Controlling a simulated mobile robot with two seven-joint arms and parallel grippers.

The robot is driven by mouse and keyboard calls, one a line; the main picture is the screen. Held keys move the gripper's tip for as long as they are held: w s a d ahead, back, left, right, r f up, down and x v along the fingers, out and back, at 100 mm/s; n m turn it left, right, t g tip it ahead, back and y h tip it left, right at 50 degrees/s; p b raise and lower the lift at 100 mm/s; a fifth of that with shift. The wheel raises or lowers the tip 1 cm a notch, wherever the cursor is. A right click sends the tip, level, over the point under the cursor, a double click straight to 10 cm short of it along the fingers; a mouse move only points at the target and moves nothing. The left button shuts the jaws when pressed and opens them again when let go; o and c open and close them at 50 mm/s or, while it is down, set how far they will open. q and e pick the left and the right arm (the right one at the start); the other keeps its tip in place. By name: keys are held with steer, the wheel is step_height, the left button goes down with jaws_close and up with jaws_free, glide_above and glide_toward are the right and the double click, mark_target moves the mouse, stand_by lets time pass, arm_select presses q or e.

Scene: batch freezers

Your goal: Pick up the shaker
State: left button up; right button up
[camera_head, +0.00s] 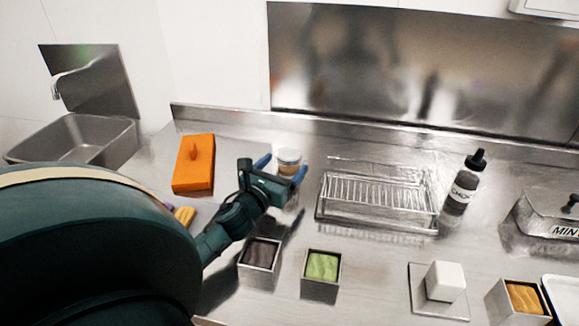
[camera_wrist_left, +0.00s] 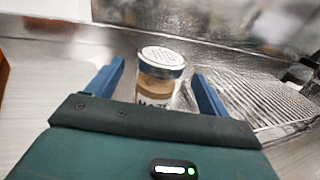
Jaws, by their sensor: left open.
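The shaker (camera_head: 289,161) is a small clear jar with a silvery lid, standing upright at the back of the steel counter. In the left wrist view the shaker (camera_wrist_left: 158,76) shows a perforated lid, brown contents and a partly hidden label. My left gripper (camera_head: 282,170) is open, with its blue fingers on either side of the shaker. In the left wrist view the fingers of my left gripper (camera_wrist_left: 160,85) flank the jar with gaps visible. The shaker's lower part is hidden behind the gripper body. My right gripper is not in view.
A wire rack on a tray (camera_head: 377,200) stands just right of the shaker, with a black-capped bottle (camera_head: 463,184) beyond it. An orange box (camera_head: 194,164) is to the left. Small steel containers (camera_head: 259,261) (camera_head: 321,272) sit in front. A steel backsplash (camera_head: 420,136) runs behind.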

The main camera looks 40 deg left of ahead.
mark_target(293, 155)
arm_select(q)
steer(key=shift+p+x, duration=0.35)
steer(key=shift+x, duration=2.45)
steer(key=shift+c, duration=0.3)
steer(key=c, duration=1)
steer(key=shift+r, duration=0.1)
step_height(293, 155, up, 10)
steer(key=shift+f+p, duration=0.1)
steer(key=shift+p, duration=0.55)
